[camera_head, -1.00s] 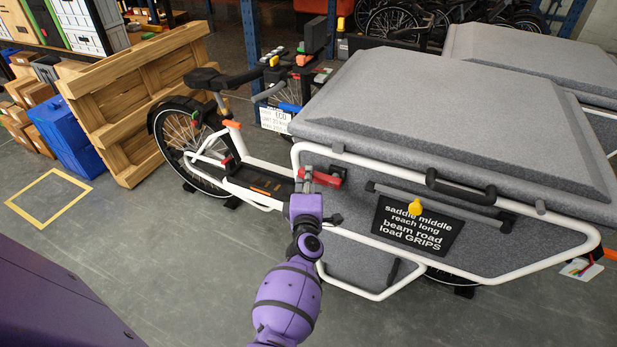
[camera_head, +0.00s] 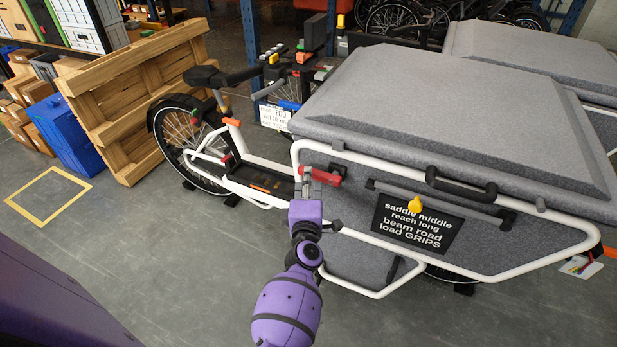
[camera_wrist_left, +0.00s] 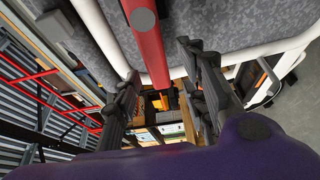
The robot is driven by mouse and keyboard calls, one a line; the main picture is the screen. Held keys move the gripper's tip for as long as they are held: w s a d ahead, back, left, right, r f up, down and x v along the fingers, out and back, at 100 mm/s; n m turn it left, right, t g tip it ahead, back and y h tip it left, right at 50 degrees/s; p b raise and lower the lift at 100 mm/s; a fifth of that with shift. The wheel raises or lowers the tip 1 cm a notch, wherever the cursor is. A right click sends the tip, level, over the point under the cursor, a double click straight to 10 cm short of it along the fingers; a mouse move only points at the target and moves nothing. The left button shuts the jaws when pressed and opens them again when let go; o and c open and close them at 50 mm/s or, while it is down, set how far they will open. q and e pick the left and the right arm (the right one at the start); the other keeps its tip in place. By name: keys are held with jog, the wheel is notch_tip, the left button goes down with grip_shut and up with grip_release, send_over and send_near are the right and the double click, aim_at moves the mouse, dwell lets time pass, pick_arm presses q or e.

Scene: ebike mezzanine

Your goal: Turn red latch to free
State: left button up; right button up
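The red latch (camera_head: 322,175) is on the front left of the grey cargo box (camera_head: 450,100), below its lid edge and beside the white tube frame. In the left wrist view the latch (camera_wrist_left: 149,47) is a red bar with a grey round pivot cap. My left gripper (camera_head: 309,181) is at the latch's left end. In the left wrist view its two dark fingers (camera_wrist_left: 160,85) are apart, with the red bar's end between them. I cannot tell whether either finger touches it. My right gripper is not in view.
A black handle (camera_head: 462,188) is on the box side. The bike's white frame (camera_head: 250,190) and a wooden pallet (camera_head: 140,95) stand to the left. Floor in front is clear.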

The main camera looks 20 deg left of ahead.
pick_arm(q)
jog(key=v, duration=0.5)
dwell(0.4)
